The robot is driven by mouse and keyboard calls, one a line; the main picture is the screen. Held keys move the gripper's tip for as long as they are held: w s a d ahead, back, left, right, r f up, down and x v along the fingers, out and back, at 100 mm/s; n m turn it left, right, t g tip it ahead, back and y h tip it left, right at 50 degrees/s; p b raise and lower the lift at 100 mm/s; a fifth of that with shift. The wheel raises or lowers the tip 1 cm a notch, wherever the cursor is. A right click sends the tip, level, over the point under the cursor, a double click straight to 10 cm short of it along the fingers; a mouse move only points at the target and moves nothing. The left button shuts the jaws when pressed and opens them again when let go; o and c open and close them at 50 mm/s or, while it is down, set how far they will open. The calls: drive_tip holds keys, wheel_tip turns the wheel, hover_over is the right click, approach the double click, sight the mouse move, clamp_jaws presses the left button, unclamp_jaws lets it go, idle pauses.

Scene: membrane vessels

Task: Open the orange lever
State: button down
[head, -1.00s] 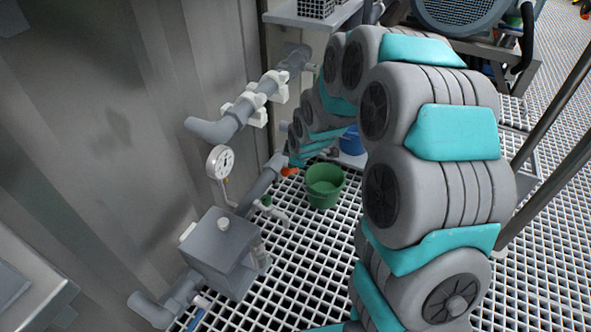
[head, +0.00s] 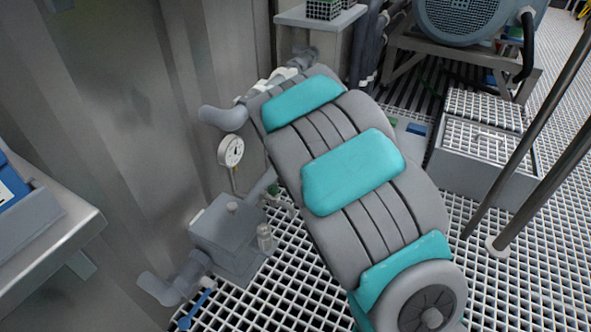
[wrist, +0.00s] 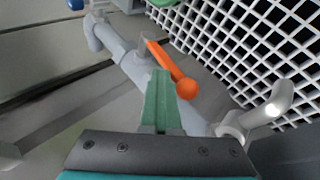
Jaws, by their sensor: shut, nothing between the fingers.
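The orange lever (wrist: 172,70) shows in the wrist view, a bar with a round knob at its lower right end, lying over a grey pipe (wrist: 122,62). My gripper (wrist: 160,74) is shut, its green fingers pressed together with nothing between them. In the wrist view the fingertips are just left of the lever's knob; whether they touch the lever I cannot tell. In the head view my arm hides both the lever and the gripper.
In the head view a grey box (head: 228,232), a pressure gauge (head: 231,150) and pipes line the wall at left. A grey fitting (wrist: 255,115) lies right of the lever in the wrist view. Grating floor (head: 290,295) lies beside them. A metal step (head: 485,150) stands at right.

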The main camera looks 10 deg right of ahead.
drive_tip(key=shift+s+a+f, duration=0.15)
drive_tip(key=shift+s+f, duration=0.1)
drive_tip(key=shift+f, duration=0.2)
drive_tip(key=shift+s+a+f, duration=0.1)
drive_tip(key=shift+s+f, duration=0.1)
drive_tip(key=shift+f, duration=0.25)
